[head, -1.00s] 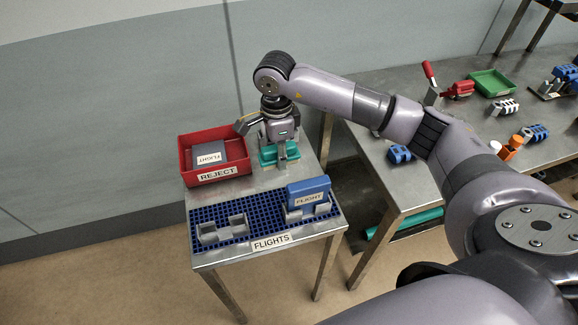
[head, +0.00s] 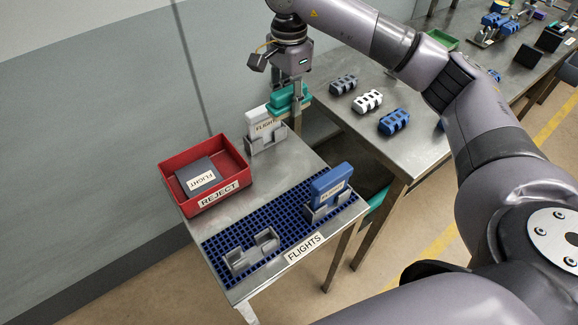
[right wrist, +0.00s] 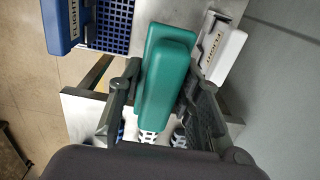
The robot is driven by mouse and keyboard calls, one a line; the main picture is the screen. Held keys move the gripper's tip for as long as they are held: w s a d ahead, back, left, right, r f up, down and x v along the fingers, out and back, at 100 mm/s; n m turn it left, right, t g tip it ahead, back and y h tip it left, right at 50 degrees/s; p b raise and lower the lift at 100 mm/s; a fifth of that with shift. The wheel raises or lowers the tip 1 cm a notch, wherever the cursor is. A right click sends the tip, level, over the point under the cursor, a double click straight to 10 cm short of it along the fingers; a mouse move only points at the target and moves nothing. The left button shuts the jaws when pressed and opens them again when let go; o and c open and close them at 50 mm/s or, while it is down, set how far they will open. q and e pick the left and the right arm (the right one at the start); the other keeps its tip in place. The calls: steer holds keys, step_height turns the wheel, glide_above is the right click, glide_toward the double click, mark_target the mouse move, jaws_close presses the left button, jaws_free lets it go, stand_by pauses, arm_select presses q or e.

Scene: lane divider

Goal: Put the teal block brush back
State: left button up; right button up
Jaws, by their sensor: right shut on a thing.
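My right gripper (head: 297,100) is shut on the teal block brush (head: 287,98) at the back right corner of the small steel table. In the right wrist view the brush (right wrist: 165,75) sits between the two dark fingers (right wrist: 158,95). In the head view it overlaps a white FLIGHT block (head: 263,126) standing in a grey holder. The brush looks raised near the table edge, but its exact height is unclear. My left gripper is not in view.
A red REJECT bin (head: 206,178) holds a dark grey FLIGHT block (head: 198,172). A blue grid mat (head: 285,222) carries an empty grey holder (head: 250,252) and a blue FLIGHT block (head: 330,183) in another holder. The long bench (head: 345,122) holds several slotted blocks.

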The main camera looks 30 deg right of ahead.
steer(key=shift+f, duration=0.1)
step_height(320, 180, down, 9)
steer(key=p, duration=0.3)
glide_above(288, 167)
step_height(288, 167, down, 6)
steer(key=shift+r, duration=0.2)
steer(key=shift+f, duration=0.95)
step_height(288, 167, down, 3)
steer(key=shift+p, duration=0.4)
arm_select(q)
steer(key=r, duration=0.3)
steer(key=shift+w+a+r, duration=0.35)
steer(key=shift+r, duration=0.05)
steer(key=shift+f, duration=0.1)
arm_select(e)
steer(key=shift+f+b, duration=0.3)
steer(key=shift+b, duration=0.1)
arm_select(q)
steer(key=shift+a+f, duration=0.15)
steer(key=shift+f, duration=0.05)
arm_select(e)
steer(key=o, duration=1.1)
